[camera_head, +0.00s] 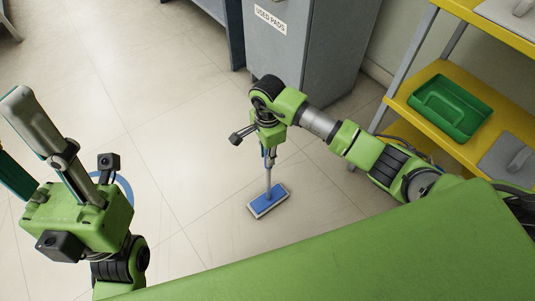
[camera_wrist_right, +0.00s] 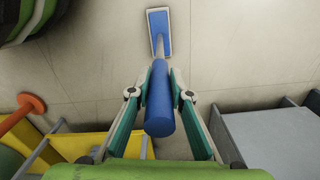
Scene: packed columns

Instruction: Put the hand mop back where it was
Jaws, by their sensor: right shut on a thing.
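The hand mop has a flat blue head with a pale rim (camera_head: 268,200) and a thin grey rod rising from it. In the right wrist view its thick blue grip (camera_wrist_right: 160,105) stands between my fingers, with the mop head (camera_wrist_right: 159,25) beyond it. My right gripper (camera_head: 268,152) points down and is shut on the grip; it also shows in the wrist view (camera_wrist_right: 160,93). The mop hangs upright over the tiled floor; I cannot tell whether its head touches the floor. My left gripper (camera_head: 20,125) is at the left edge, fingers apart, empty, partly cut off.
A grey cabinet (camera_head: 297,75) labelled "USED PADS" stands behind the mop. At right is a yellow shelf unit (camera_head: 405,92) with a green tray (camera_head: 449,107) and grey flat items with handles (camera_head: 507,157). A blue ring (camera_head: 126,187) shows partly behind my left gripper. The middle floor is clear.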

